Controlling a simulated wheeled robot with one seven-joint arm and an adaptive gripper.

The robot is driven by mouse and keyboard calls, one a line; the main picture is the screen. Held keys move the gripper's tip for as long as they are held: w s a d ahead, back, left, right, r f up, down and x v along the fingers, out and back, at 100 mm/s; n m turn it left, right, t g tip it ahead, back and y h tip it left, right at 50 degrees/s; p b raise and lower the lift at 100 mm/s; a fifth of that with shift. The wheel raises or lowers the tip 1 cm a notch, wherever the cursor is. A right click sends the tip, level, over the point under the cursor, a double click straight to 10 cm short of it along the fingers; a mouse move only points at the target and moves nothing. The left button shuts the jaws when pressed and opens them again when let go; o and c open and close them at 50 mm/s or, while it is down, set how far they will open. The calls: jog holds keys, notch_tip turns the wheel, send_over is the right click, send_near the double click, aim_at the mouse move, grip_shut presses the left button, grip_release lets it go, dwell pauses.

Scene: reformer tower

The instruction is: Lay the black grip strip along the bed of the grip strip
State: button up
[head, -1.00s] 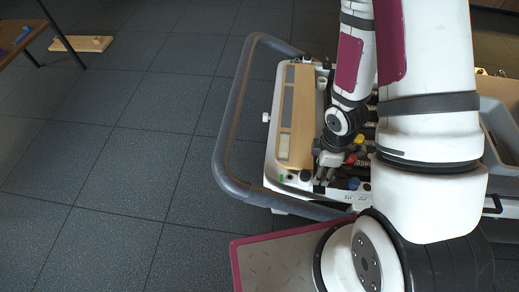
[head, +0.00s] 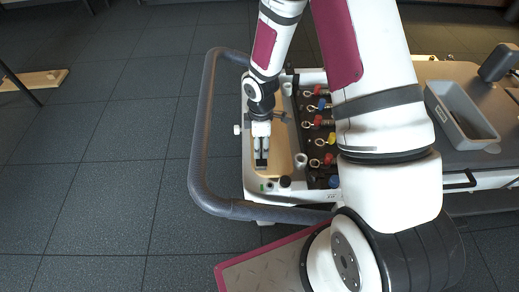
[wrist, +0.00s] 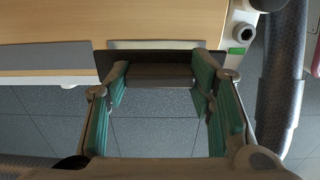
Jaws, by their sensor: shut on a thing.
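My gripper (head: 261,152) points down over the front part of the wooden board (head: 285,160) on the trolley. In the wrist view its teal-padded fingers (wrist: 160,76) are shut on the dark block of the black grip strip (wrist: 104,62). The strip lies crosswise in that view, next to a pale bar (wrist: 180,44) set in the board, which may be the bed. The strip overlaps this bar's near edge. A dark end of the strip shows below the fingers in the head view (head: 261,163). I cannot tell whether it touches the board.
A grey strip (wrist: 45,57) lies on the board beside the pale bar. Several ring-topped coloured plugs (head: 318,120) stand in rows right of the board. A curved grey rail (head: 198,140) bounds the trolley on the left. A grey bin (head: 462,120) is at the right.

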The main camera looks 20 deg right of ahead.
jog(key=shift+w+a+f+b, duration=0.15)
jog(key=shift+w+f+b, duration=0.15)
jog(key=shift+f, duration=0.1)
jog(key=shift+f+b, duration=0.7)
jog(key=shift+f, duration=0.65)
jog(key=shift+s+f, duration=0.1)
jog(key=shift+f, duration=0.05)
jog(key=o, duration=1.1)
jog(key=shift+o, duration=0.2)
notch_tip(320, 180, up, 13)
jog(key=p, duration=0.4)
jog(key=shift+f+p, duration=0.2)
jog(key=shift+p, duration=0.2)
